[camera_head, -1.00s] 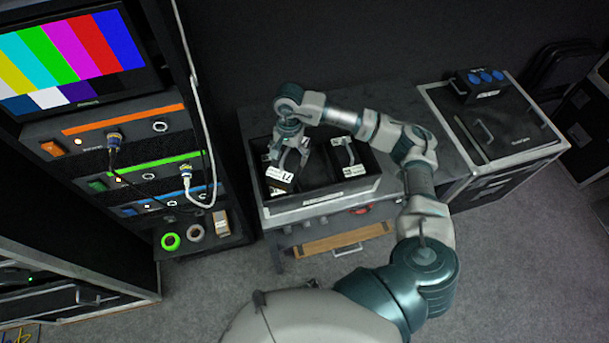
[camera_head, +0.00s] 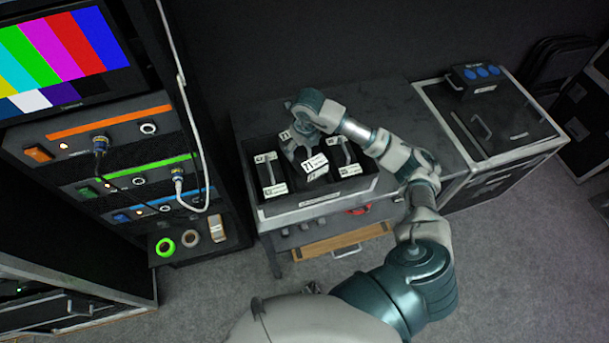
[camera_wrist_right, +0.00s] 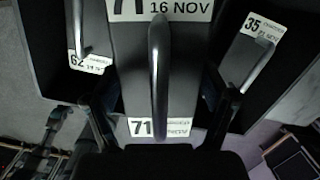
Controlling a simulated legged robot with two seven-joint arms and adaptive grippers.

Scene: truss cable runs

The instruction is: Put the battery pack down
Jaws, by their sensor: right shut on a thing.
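My right gripper (camera_head: 304,152) is shut on a dark battery pack labelled 71 (camera_head: 314,166), with a handle on top. In the right wrist view the pack (camera_wrist_right: 138,85) fills the middle, with the gripper's fingers (camera_wrist_right: 160,112) on its two sides. The pack is over the middle of an open dark case (camera_head: 318,205), between two other packs. Its top looks higher than theirs; its underside is hidden, so I cannot tell whether it touches the case floor.
Pack 62 (camera_head: 268,174) stands at the case's left, and pack 35 (camera_head: 346,157) at its right; both show in the right wrist view. An equipment rack (camera_head: 110,170) with cables stands left. A flight case (camera_head: 500,125) with a blue-socketed box (camera_head: 476,78) stands right.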

